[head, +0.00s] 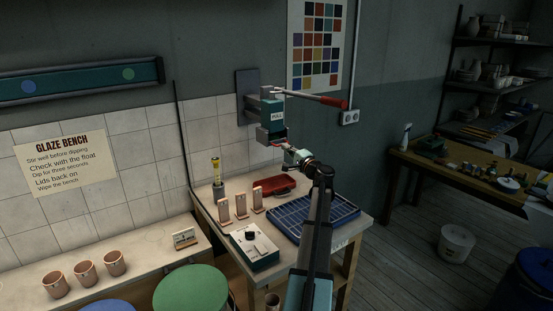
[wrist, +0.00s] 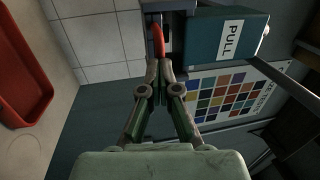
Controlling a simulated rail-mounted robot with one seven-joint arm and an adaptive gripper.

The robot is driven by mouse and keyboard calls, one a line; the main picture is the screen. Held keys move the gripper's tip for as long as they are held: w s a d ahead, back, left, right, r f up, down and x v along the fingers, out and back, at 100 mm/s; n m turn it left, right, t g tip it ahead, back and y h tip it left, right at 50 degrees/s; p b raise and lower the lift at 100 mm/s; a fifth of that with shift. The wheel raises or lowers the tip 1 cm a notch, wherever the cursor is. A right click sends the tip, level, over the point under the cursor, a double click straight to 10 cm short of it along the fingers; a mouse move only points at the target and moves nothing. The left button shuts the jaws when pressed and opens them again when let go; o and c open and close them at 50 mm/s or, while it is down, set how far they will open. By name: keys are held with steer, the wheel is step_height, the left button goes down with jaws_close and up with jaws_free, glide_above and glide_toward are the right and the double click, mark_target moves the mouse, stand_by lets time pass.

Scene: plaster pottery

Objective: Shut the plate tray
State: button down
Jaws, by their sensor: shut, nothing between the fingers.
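A wall-mounted teal unit labelled PULL (head: 278,114) holds a long red-gripped lever (head: 333,102). Its teal box also shows in the wrist view (wrist: 226,38), turned sideways. A thin red piece (wrist: 158,40) stands out at its underside, beside a dark slot; I cannot tell for sure whether it belongs to the plate tray. My gripper (head: 283,145) is just below the unit in the head view. In the wrist view my gripper (wrist: 160,66) is shut and empty, its fingertips at or very near the end of the red piece; contact is unclear.
Below on the bench are a red tray (head: 278,187), a blue gridded tray (head: 335,207), a control box (head: 254,247), a yellow-topped tool (head: 217,178) and several upright tiles (head: 241,206). Stools (head: 190,290) stand in front. The air around the unit's front is free.

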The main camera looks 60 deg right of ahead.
steer(key=shift+w+d+r, duration=0.1)
steer(key=shift+d+r, duration=0.05)
steer(key=shift+d, duration=0.05)
